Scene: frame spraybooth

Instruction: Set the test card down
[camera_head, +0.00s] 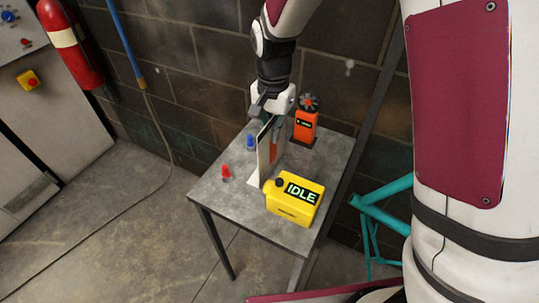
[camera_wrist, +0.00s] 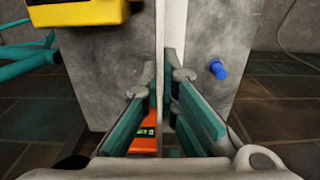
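My gripper (camera_head: 272,112) is above the grey table (camera_head: 211,189), fingers pointing down. It is shut on the test card (camera_head: 264,152), a thin pale panel held upright. In the wrist view the card (camera_wrist: 171,32) shows edge-on as a pale strip between the two fingertips (camera_wrist: 165,75). The card's lower end is close to the tabletop, beside the yellow box; I cannot tell whether it touches.
A yellow box (camera_head: 293,212) reading "IDLE" stands at the table's front right. An orange device (camera_head: 305,125) stands behind. A red piece (camera_head: 226,172) and a blue piece (camera_head: 250,142) stand left. Teal tubing (camera_head: 385,189) is right of the table. The front-left tabletop is clear.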

